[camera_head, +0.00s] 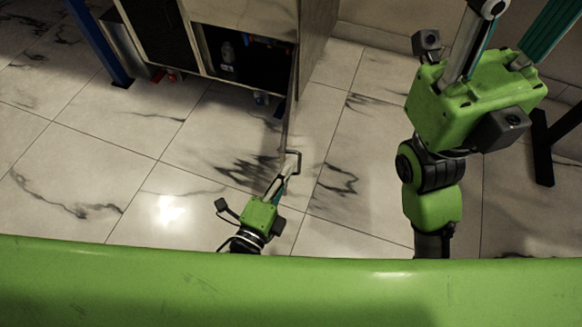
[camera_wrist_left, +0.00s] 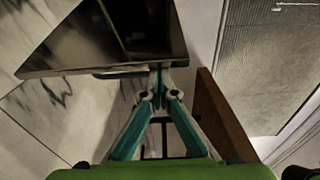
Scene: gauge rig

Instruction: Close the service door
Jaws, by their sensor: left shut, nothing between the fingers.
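The service door (camera_head: 292,112) stands open from the dark cabinet and shows nearly edge-on in the head view. A small bracket-like handle (camera_head: 297,154) is at its near end. My left gripper (camera_head: 289,168) is shut and empty, with its fingertips at the handle; I cannot tell if they touch it. In the left wrist view the closed fingertips (camera_wrist_left: 160,70) are just below the edge of a dark panel (camera_wrist_left: 100,71), apparently the door. My right gripper (camera_head: 475,100) is raised at the upper right, fingers spread, tips cut off by the frame.
The open cabinet compartment (camera_head: 245,80) holds several small items, with a bottle (camera_head: 227,52) among them. A blue post (camera_head: 98,45) stands at the left and a dark stand (camera_head: 545,145) at the right. The marble floor (camera_head: 130,140) in front is clear.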

